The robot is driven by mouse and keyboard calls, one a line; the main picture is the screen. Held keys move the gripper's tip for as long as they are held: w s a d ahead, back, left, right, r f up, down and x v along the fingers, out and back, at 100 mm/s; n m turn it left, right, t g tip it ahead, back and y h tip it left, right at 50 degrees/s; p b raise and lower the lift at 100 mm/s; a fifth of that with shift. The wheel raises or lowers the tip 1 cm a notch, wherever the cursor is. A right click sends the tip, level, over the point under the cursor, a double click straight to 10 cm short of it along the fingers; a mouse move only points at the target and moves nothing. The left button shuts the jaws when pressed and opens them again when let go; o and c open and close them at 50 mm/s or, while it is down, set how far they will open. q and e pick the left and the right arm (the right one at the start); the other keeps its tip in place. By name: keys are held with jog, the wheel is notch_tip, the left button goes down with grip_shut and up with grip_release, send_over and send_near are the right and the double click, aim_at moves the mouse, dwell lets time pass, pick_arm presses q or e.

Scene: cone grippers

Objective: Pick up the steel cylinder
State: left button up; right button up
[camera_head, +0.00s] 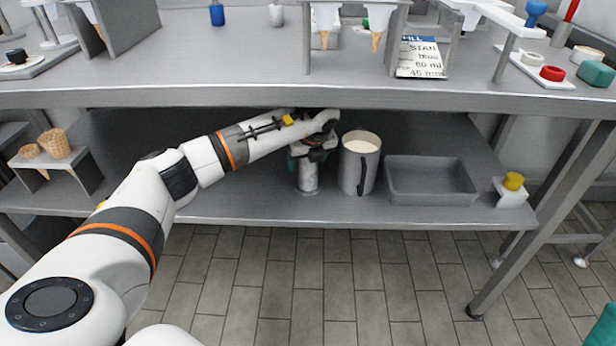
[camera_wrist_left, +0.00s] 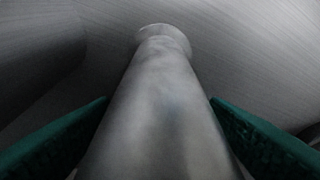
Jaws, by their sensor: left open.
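The steel cylinder (camera_head: 308,178) stands upright on the lower shelf, left of a steel jug; its upper part is hidden behind my left gripper. My left gripper (camera_head: 305,158) reaches in under the tabletop and is at the cylinder's upper part. In the left wrist view the cylinder (camera_wrist_left: 163,100) runs up the middle between the two green fingers of the gripper (camera_wrist_left: 160,135). The fingers are open, one on each side of the cylinder. I cannot tell whether either touches it. My right gripper is not in view.
The steel jug (camera_head: 358,165) with pale contents stands close right of the cylinder. A grey tray (camera_head: 431,183) and a white block with a yellow top (camera_head: 512,185) are farther right. The tabletop edge (camera_head: 450,98) is close above my left forearm. Waffle cones (camera_head: 55,145) stand at the left.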

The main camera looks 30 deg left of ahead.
pick_arm(q)
jog(key=c, duration=1.5)
jog(key=shift+r, duration=0.1)
